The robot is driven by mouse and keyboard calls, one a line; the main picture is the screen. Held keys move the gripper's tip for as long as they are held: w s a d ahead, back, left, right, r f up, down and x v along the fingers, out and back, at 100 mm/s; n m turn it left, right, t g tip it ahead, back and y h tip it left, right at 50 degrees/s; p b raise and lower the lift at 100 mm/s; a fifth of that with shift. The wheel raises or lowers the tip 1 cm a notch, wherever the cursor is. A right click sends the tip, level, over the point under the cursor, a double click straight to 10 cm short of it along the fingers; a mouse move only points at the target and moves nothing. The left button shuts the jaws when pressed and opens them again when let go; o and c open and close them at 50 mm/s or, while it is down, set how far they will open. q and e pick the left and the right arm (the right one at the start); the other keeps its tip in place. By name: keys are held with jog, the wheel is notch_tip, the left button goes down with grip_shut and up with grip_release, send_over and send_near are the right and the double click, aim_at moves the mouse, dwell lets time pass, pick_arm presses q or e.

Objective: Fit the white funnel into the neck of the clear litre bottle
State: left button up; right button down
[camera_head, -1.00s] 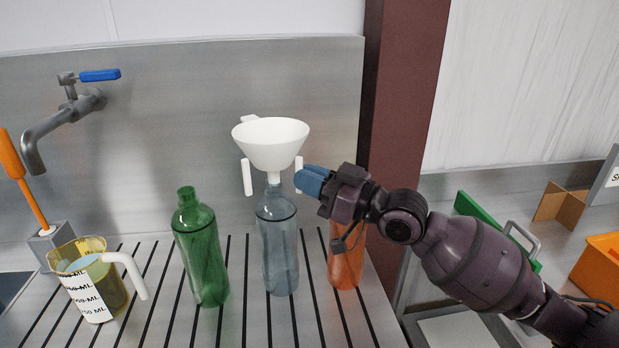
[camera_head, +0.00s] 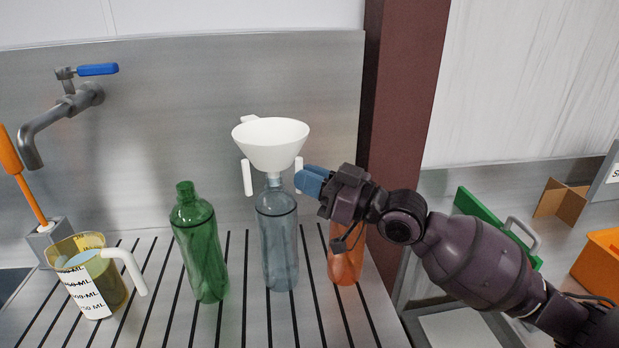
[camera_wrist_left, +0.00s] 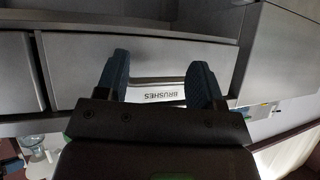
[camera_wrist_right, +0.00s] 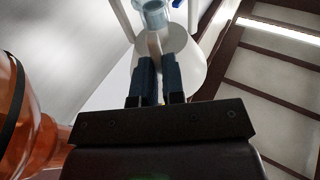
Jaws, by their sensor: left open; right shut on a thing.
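The white funnel (camera_head: 270,143) is upright, directly above the clear litre bottle (camera_head: 277,240) in the head view. Its spout is at the bottle's neck; I cannot tell how deep it sits inside. My right gripper (camera_head: 302,181) is shut on one of the funnel's side handles, from the right. In the right wrist view the funnel (camera_wrist_right: 183,58) shows beyond the closed fingers (camera_wrist_right: 158,75), with the bluish bottle neck (camera_wrist_right: 153,14) at the top. My left gripper (camera_wrist_left: 158,80) is open and empty, facing a drawer labelled BRUSHES.
The green bottle (camera_head: 200,250) stands left of the clear one, the orange bottle (camera_head: 345,262) right, under my right gripper. A measuring jug (camera_head: 95,280) stands on the slatted drainboard (camera_head: 150,325) at left, below the tap (camera_head: 60,115). A brown post (camera_head: 400,90) rises behind my right arm.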

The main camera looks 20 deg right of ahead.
pick_arm(q)
jog(key=shift+s+f, duration=0.35)
jog(key=shift+f, duration=0.05)
pick_arm(e)
jog(key=shift+f, duration=0.5)
jog(key=c, duration=1.1)
grip_release()
jog(key=shift+c, duration=0.2)
pick_arm(q)
jog(key=shift+w+r, duration=0.1)
jog(key=shift+w, duration=0.15)
jog(key=shift+s+f+b, duration=0.2)
jog(key=shift+f+b, duration=0.25)
jog(key=shift+f, duration=0.05)
jog(key=shift+s+f+b, duration=0.2)
jog(key=shift+f+b, duration=0.25)
jog(key=shift+f, duration=0.05)
pick_arm(e)
jog(key=v, duration=1.1)
pick_arm(q)
jog(key=shift+w+r, duration=0.1)
jog(key=shift+w, duration=0.1)
pick_arm(e)
jog(key=shift+a, duration=0.15)
